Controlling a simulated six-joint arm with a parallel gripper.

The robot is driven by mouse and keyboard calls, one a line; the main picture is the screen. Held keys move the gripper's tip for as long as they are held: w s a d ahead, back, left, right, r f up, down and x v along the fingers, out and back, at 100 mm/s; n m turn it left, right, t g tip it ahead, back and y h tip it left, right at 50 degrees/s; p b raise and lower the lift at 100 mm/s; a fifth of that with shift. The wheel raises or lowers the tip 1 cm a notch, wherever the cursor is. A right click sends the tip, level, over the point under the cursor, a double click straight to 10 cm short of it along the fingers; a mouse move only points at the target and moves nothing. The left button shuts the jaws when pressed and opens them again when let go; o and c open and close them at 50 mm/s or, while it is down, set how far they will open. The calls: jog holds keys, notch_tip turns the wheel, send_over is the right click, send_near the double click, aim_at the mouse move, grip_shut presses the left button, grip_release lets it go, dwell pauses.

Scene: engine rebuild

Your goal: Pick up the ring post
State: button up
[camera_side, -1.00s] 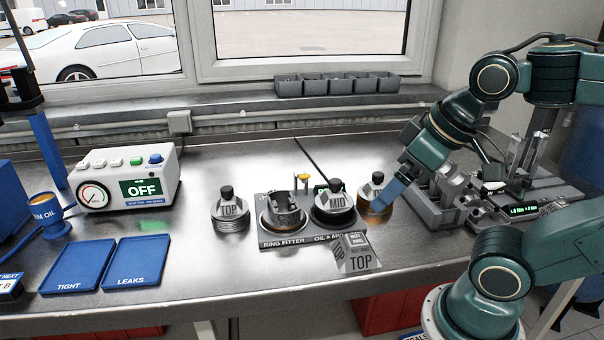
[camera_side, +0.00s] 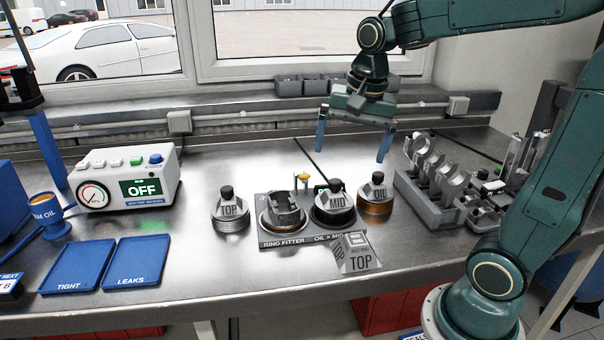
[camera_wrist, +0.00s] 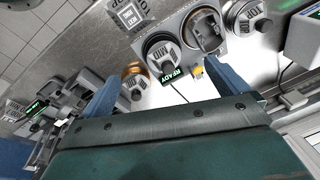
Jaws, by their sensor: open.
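Three posts with black knobs and stacked rings stand on the bench, marked by name. The TOP post (camera_side: 230,213) is left of the ring fitter (camera_side: 277,236). The MID post (camera_side: 334,204) sits in the fitter's right seat. The OIL post (camera_side: 375,201), with copper-coloured rings, stands right of the fitter. The task does not say which post is meant. My gripper (camera_side: 352,148) hangs above and behind the MID and OIL posts, blue fingers spread, empty and touching nothing. The wrist view shows the OIL post (camera_wrist: 135,86), MID post (camera_wrist: 164,57) and TOP post (camera_wrist: 244,19).
A piston (camera_side: 283,211) sits in the fitter's left seat. A sign (camera_side: 358,254) reading TOP stands at its front right corner. A grey rack (camera_side: 432,190) is to the right, the tester (camera_side: 129,179) reading OFF to the left. Blue trays (camera_side: 138,262) lie front left.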

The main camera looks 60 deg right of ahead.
aim_at(336, 180)
jog(key=w+d+f+m, duration=0.1)
jog(key=w+d+m, duration=0.1)
jog(key=w+d+f+m+g, duration=0.1)
jog(key=w+d+m, duration=0.1)
jog(key=m, duration=0.1)
jog(key=w+d+f+m+g, duration=0.1)
jog(key=w+d+f+m, duration=0.1)
jog(key=shift+w+d, duration=0.1)
jog(key=shift+d, duration=0.1)
jog(key=shift+f, duration=4.3)
jog(key=shift+f, duration=0.1)
jog(key=shift+a+f, duration=0.15)
jog(key=shift+f, duration=2.35)
jog(key=shift+c, duration=0.5)
jog(key=c, duration=0.9)
jog(key=shift+r, duration=0.25)
